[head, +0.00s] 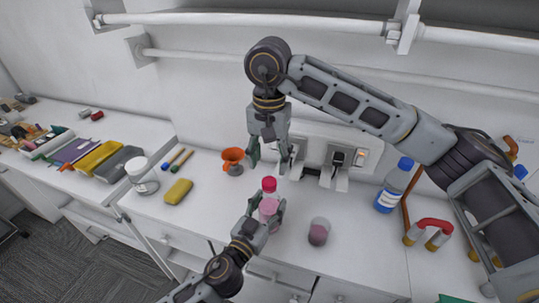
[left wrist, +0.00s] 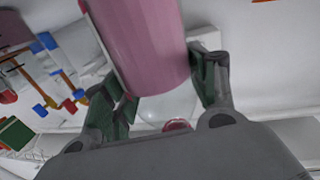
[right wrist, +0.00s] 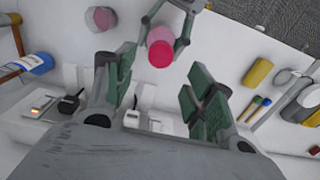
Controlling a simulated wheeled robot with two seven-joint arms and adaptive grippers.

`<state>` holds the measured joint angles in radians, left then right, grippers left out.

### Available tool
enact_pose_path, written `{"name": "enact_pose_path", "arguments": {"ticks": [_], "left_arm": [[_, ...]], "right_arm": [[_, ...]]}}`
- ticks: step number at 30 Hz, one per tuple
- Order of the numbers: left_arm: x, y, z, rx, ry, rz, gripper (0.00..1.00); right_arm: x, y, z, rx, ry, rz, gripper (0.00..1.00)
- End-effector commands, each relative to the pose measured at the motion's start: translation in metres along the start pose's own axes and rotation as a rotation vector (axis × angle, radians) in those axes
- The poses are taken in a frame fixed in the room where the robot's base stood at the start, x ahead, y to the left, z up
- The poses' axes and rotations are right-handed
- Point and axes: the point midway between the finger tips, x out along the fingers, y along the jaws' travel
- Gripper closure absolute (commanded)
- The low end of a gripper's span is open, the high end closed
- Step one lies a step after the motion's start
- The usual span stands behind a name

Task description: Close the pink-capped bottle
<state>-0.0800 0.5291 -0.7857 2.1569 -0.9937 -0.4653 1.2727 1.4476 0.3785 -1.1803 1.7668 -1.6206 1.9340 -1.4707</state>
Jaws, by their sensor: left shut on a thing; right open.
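The pink bottle (head: 268,207) stands near the middle of the counter's front, with a pink-red cap (head: 269,184) at its top. I cannot tell whether the cap is seated. My left gripper (head: 268,215) is shut around the bottle's body. The bottle fills the top of the left wrist view (left wrist: 148,45) between the green fingers. My right gripper (head: 269,160) is open and empty, pointing down above and behind the cap. In the right wrist view the cap (right wrist: 160,54) shows beyond my open right fingers (right wrist: 160,92).
A blue-capped bottle (head: 392,188) is right. Devices (head: 338,160) stand by the wall behind my right gripper.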

Motion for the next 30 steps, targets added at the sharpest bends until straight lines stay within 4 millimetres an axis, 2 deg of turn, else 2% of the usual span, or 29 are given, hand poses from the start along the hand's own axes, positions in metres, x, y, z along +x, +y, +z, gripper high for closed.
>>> {"name": "enact_pose_path", "arguments": {"ticks": [18, 24, 30], "left_arm": [[0.0, 0.0, 0.0, 0.0, 0.0, -0.001, 1.0], [0.0, 0.0, 0.0, 0.0, 0.0, -0.001, 1.0], [0.0, 0.0, 0.0, 0.0, 0.0, -0.001, 1.0]], "right_arm": [[0.063, 0.0, 0.0, 0.0, -0.002, 0.001, 0.46], [0.072, 0.0, 0.0, 0.0, -0.001, -0.001, 0.46], [0.073, 0.0, 0.0, 0.0, 0.0, -0.001, 0.46]]}}
